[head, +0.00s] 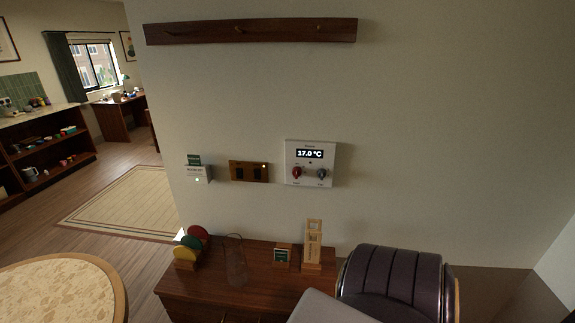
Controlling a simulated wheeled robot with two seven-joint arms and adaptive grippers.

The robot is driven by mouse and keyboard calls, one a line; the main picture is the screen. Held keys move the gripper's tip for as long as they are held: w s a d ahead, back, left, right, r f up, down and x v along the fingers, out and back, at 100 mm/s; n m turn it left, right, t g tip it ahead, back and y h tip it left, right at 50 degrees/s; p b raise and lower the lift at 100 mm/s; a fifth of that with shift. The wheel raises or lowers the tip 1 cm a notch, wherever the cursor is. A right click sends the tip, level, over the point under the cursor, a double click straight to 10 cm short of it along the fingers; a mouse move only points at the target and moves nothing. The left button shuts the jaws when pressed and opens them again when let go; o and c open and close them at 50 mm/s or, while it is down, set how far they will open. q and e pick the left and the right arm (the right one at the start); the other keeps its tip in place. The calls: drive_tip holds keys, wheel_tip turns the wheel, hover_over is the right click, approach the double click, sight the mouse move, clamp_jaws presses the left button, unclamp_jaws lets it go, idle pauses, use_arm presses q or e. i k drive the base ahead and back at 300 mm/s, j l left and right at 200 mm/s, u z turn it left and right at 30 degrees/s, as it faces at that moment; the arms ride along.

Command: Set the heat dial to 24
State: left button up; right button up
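A white thermostat panel (310,163) is fixed to the wall near the middle of the head view. Its dark display (310,154) reads 17.0 °C. Below the display are two dials side by side, a red dial (297,173) on the left and a dark dial (322,174) on the right. The small labels by the dials are too small to read, but the red one looks like the heat dial. Neither of my grippers shows in this view.
Left of the panel are a wooden switch plate (249,171) and a card holder (198,174). Below, a wooden cabinet (215,286) bears coloured discs, a glass carafe (236,262) and a wooden stand (312,250). A dark padded chair (398,275) stands at right.

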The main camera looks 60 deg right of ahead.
sight(296, 171)
drive_tip(key=z, duration=2.1)
